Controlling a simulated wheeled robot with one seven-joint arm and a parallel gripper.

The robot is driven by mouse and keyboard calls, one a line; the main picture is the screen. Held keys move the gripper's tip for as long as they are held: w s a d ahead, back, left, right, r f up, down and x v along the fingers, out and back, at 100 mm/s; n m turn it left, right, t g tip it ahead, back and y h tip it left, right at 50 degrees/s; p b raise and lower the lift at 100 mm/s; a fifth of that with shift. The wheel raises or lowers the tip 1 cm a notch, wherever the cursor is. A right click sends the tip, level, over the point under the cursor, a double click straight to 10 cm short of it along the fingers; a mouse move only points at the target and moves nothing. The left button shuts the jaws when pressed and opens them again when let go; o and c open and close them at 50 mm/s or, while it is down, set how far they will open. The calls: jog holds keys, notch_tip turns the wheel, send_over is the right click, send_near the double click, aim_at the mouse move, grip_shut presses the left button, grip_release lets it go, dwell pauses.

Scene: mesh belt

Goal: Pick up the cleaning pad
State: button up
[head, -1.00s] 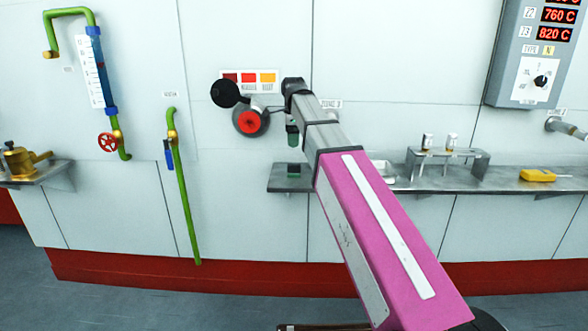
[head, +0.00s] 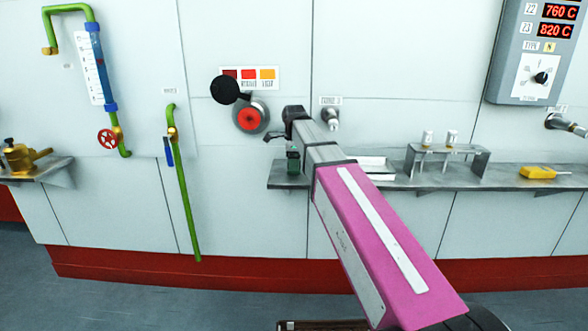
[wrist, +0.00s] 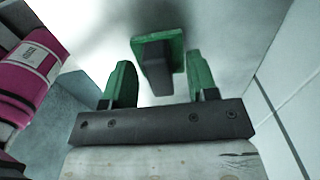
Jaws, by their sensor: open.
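The cleaning pad, a green block with a dark grey handle (wrist: 157,76), lies on the metal shelf (wrist: 225,25) in the wrist view. My gripper (wrist: 160,62) is open, with one green finger to each side of the handle. Gaps show between the handle and both fingers, so it is not gripped. In the head view my gripper (head: 292,153) is low over the left end of the wall shelf (head: 277,184). There the pad is hard to tell apart from the green fingers.
A white tray (head: 378,175), a rack with small jars (head: 447,153) and a yellow meter (head: 538,172) stand farther right on the shelf. A red button (head: 250,118) and black disc (head: 225,90) are on the wall above my gripper. A green pipe (head: 186,215) runs to the left.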

jog(key=shift+f, duration=0.2)
jog(key=shift+c, duration=0.3)
grip_shut()
jog(key=shift+r, duration=0.1)
notch_tip(320, 180, up, 4)
jog(key=shift+w+r, duration=0.1)
jog(key=shift+r, duration=0.05)
jog(key=s+a+r, duration=0.6)
jog(key=s+a, duration=0.2)
jog(key=shift+a+r, duration=0.25)
jog(key=shift+r, duration=0.05)
jog(key=c, duration=0.9)
grip_release()
